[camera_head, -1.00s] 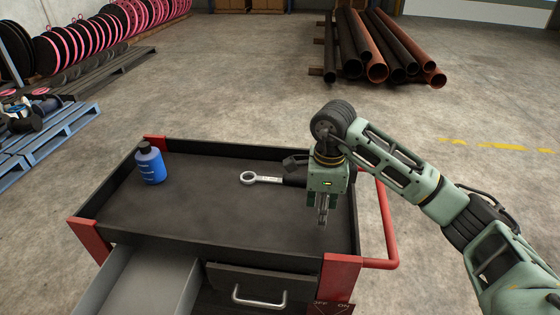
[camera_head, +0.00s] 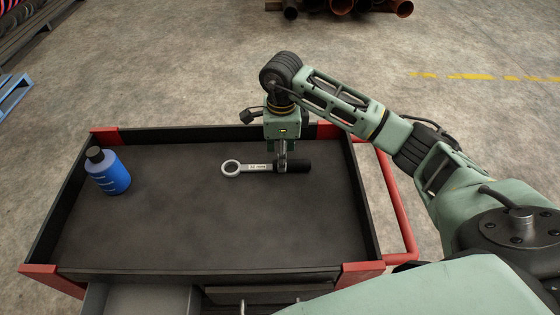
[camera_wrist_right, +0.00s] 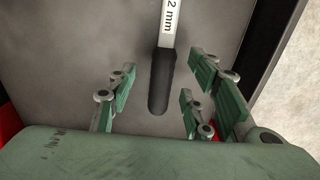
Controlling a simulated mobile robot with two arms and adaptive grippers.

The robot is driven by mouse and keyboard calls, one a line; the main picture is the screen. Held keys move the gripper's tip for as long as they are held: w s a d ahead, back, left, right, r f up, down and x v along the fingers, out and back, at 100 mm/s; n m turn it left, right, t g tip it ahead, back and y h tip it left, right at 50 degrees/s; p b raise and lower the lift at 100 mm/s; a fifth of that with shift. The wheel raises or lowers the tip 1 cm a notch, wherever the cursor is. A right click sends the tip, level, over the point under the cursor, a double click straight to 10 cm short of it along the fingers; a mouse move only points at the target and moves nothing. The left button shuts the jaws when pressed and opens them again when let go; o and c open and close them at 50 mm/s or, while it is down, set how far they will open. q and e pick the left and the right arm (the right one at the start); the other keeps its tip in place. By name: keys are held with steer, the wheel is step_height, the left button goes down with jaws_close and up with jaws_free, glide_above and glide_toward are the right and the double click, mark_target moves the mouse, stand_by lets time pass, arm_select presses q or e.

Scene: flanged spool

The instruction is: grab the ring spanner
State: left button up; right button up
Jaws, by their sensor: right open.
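The ring spanner (camera_head: 258,168) lies flat on the dark top of the trolley, its silver ring to the left and its black handle to the right. My right gripper (camera_head: 282,165) points down at the spanner, over the place where the shank meets the handle. In the right wrist view, the black handle (camera_wrist_right: 161,82) and part of the labelled shank show between the spread fingers of the right gripper (camera_wrist_right: 160,92), and the fingers are apart from it. The ring end is outside that view. My left gripper is not in view.
A blue bottle with a black cap (camera_head: 108,172) stands at the left of the trolley top (camera_head: 200,225). The trolley has raised dark rims, red corners and a red side handle (camera_head: 396,205). An open drawer (camera_head: 140,299) is below the front. The middle of the top is clear.

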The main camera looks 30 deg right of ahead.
mark_target(265, 166)
steer(key=f, duration=0.3)
steer(key=shift+w+p, duration=0.3)
steer(key=shift+p, duration=0.05)
steer(key=shift+f, duration=0.15)
steer(key=c, duration=1.2)
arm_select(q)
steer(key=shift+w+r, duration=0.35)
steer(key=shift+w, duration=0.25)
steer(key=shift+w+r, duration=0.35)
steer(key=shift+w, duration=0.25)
arm_select(e)
jaws_close()
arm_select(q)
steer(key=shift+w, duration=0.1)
